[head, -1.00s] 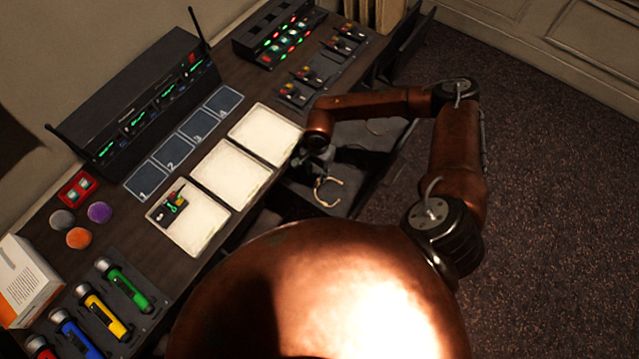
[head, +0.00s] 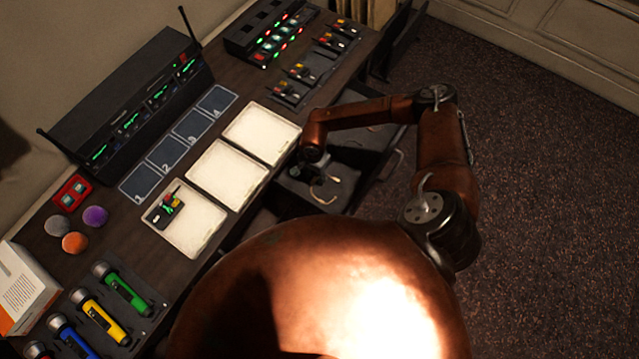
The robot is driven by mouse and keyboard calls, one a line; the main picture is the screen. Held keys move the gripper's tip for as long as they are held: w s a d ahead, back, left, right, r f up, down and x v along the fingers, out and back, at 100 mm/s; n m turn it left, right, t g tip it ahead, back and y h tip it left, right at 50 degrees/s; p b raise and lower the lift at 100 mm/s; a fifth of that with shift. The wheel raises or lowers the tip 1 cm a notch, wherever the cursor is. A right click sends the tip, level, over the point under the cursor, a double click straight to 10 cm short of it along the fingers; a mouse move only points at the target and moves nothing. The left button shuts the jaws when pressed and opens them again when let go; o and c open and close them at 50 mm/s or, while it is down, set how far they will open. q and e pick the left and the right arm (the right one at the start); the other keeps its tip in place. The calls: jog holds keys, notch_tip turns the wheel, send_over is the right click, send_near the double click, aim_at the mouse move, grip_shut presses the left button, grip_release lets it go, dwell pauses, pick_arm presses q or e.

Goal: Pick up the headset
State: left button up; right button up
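A thin beige curved band, which looks like the headset (head: 325,195), lies in the open drawer (head: 345,200) at the desk's front edge. My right gripper (head: 315,174) reaches down into the drawer from above, right at the far end of the band. It is small, dark and partly hidden by my wrist, so I cannot tell whether its fingers are open or shut, or touch the band. My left gripper is out of view.
White trays (head: 226,173) stand on the desk beside the drawer; the nearest holds a small dark device (head: 167,208). Carpet (head: 540,200) lies clear at right.

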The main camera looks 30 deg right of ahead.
grip_shut()
jog(key=shift+r, duration=0.1)
dwell(0.3)
